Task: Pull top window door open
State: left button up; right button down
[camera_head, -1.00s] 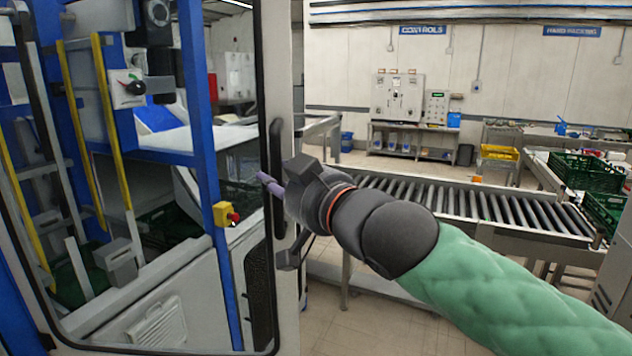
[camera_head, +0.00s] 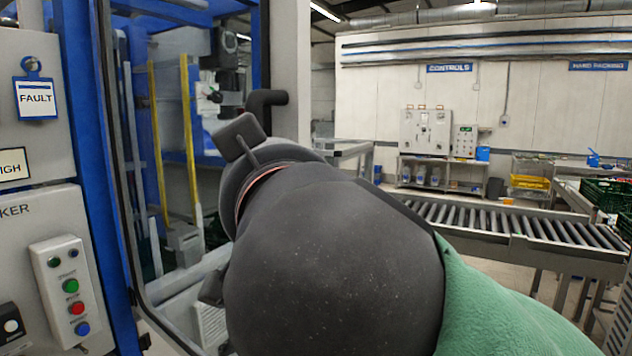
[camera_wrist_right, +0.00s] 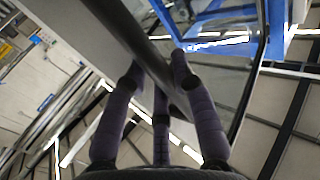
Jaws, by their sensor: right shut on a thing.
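The window door has a glass pane in a dark seal and a pale right-hand edge (camera_head: 291,65). It stands at an angle to the machine's front, with the machine's inside showing through the glass. The top bend of its black vertical handle (camera_head: 266,100) shows in the head view; my right wrist hides the lower part. In the right wrist view the handle is a dark bar (camera_wrist_right: 140,48) running between the purple-grey fingers of my right gripper (camera_wrist_right: 157,80), which is shut on it. My left gripper is not in view.
At the left is the machine's front, with a FAULT tag (camera_head: 36,98) and a button box (camera_head: 71,293). A roller conveyor (camera_head: 515,225) crosses on the right, with green crates (camera_head: 603,193) beyond. A control cabinet (camera_head: 426,130) stands at the back wall.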

jog(key=s+a, duration=0.4)
jog(key=s, duration=0.1)
jog(key=shift+a+f, duration=0.15)
jog(key=c, duration=1)
grip_release()
